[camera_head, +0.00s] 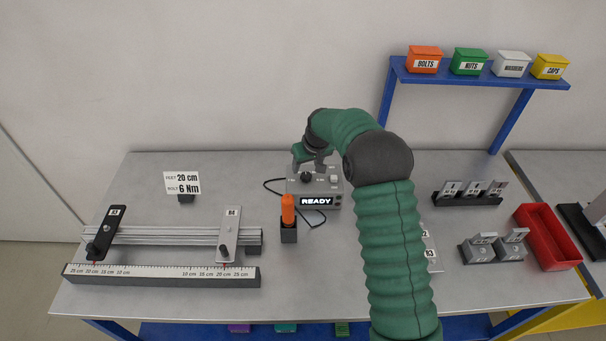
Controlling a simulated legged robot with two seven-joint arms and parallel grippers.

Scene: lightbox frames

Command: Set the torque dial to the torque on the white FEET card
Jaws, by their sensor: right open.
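The white card (182,183) stands at the back left of the table and reads "FEET 20 cm" and "BOLT 6 Nm". The grey control box (328,187) with a display reading "READY" stands at the table's middle. A dark round dial (306,177) sits on its top at the left. My right gripper (307,166) is open at the box, just above or around the dial; I cannot tell whether it touches. The dial's setting is too small to read. An orange-handled tool (288,209) stands upright in a dark holder in front of the box. My left gripper is not in view.
A rail fixture (170,236) with two clamp feet and a ruler lies at the left. Small blocks (468,192) and a red tray (547,237) are at the right. Labelled bins stand on a blue shelf (480,79). My right arm hides part of the table's middle.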

